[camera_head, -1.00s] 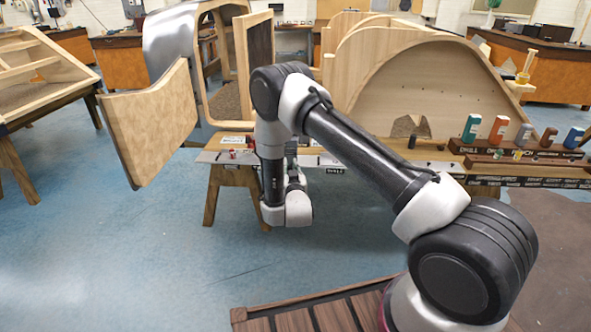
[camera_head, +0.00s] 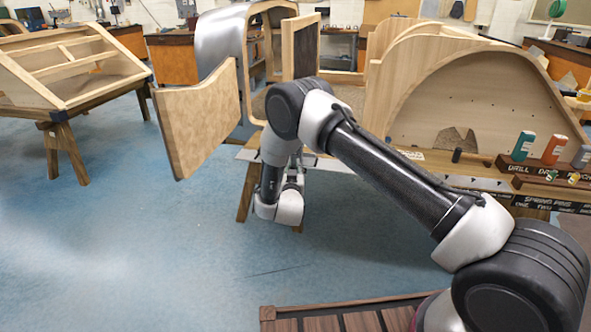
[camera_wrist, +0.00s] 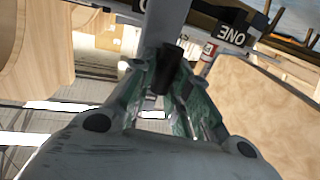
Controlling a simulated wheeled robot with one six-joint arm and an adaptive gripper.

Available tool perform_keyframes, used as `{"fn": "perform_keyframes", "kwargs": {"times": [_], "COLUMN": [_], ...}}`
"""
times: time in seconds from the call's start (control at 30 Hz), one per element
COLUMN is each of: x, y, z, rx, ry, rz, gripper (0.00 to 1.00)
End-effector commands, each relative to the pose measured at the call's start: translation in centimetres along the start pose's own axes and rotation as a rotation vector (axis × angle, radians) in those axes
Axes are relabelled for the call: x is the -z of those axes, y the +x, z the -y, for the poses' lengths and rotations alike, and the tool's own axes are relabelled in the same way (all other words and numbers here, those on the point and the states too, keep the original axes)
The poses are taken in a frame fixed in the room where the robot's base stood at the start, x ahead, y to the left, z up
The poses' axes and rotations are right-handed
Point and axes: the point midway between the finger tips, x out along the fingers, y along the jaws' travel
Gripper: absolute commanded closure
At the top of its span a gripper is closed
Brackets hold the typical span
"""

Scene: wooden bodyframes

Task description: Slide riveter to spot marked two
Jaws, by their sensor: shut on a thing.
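My gripper (camera_wrist: 172,88) is shut on a grey bar with a black cylindrical end (camera_wrist: 168,68), which seems to be the riveter. Its far part runs out of the top of the wrist view. A black label reading ONE (camera_wrist: 232,33) stands just beyond the fingers, to the right. No mark reading two can be made out near it. In the head view my wrist hangs at the near edge of the workbench (camera_head: 415,155). My arm hides most of the gripper and the held thing there.
A curved wooden bodyframe (camera_head: 480,95) stands on the bench, with an open wooden door panel (camera_head: 197,118) at left. Coloured bottles, one green (camera_head: 523,146), stand in a rack at right. A wooden frame on trestles (camera_head: 70,75) is at far left. Blue floor (camera_head: 130,250) is clear.

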Motion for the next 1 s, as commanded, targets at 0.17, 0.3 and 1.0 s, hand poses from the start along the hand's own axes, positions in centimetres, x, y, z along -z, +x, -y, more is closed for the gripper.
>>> {"fn": "perform_keyframes", "kwargs": {"times": [0.17,0.3,1.0], "x": [0.0,0.0,-0.1], "y": [-0.1,0.0,-9.0], "z": [0.1,0.1,0.1], "rx": [0.003,0.002,0.005], "ry": [0.000,0.000,-0.002], "rz": [0.001,0.001,0.002], "gripper": [0.66,0.61,0.61]}}
